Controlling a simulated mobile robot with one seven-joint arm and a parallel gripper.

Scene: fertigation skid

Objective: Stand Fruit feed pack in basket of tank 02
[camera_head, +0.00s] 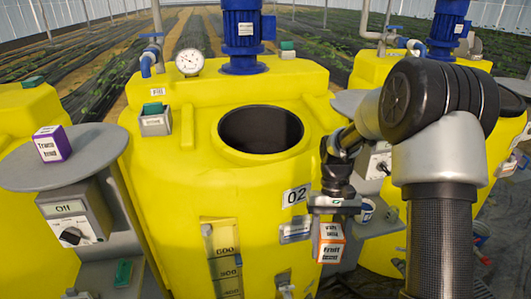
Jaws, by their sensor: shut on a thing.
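My gripper (330,210) points down at the front right of yellow tank 02 (165,190). It is shut on the Fruit feed pack (330,243), a small white and orange box held upright below it, with lettering on its front. The tank's round dark mouth (260,130) is open at the top, up and to the left of the gripper. The 02 label (296,195) is just left of the gripper. I cannot make out a basket; the inside of the mouth is too dark to see.
A purple and white Trans feed box (52,144) stands on a round grey shelf (25,165) at left, above a dial box marked Off (75,225). A blue motor (243,35) and a gauge (190,62) stand behind the mouth.

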